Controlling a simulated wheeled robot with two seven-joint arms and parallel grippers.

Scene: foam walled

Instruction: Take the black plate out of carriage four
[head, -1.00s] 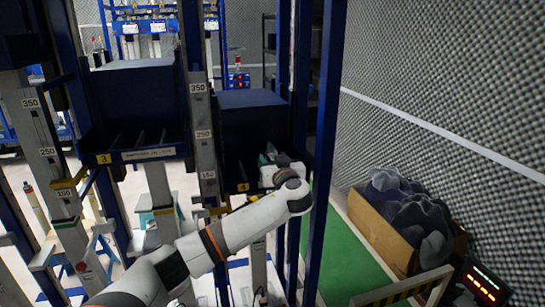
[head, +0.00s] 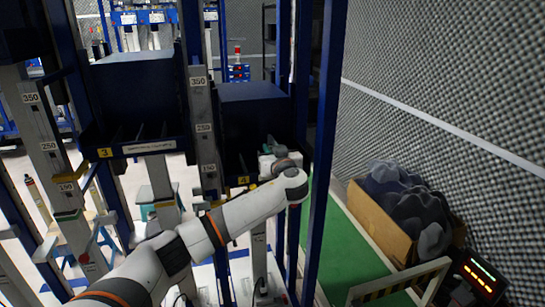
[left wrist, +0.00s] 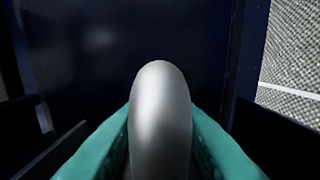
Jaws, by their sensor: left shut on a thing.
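Carriage four (head: 252,104) is a dark blue bin with a small yellow 4 label, hung on blue posts in the head view. My left gripper (head: 267,147) is at its front opening, partly hidden by my wrist. In the left wrist view, the teal fingers (left wrist: 160,150) are closed on both sides of a grey, round-topped thing (left wrist: 160,110). I cannot tell whether this is the black plate. Behind it is a dark blue panel (left wrist: 125,50), with dark slanted dividers on both sides. My right gripper is not in view.
A blue post (head: 322,150) stands just right of my wrist. A cardboard box of dark foam pieces (head: 385,222) is at the right.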

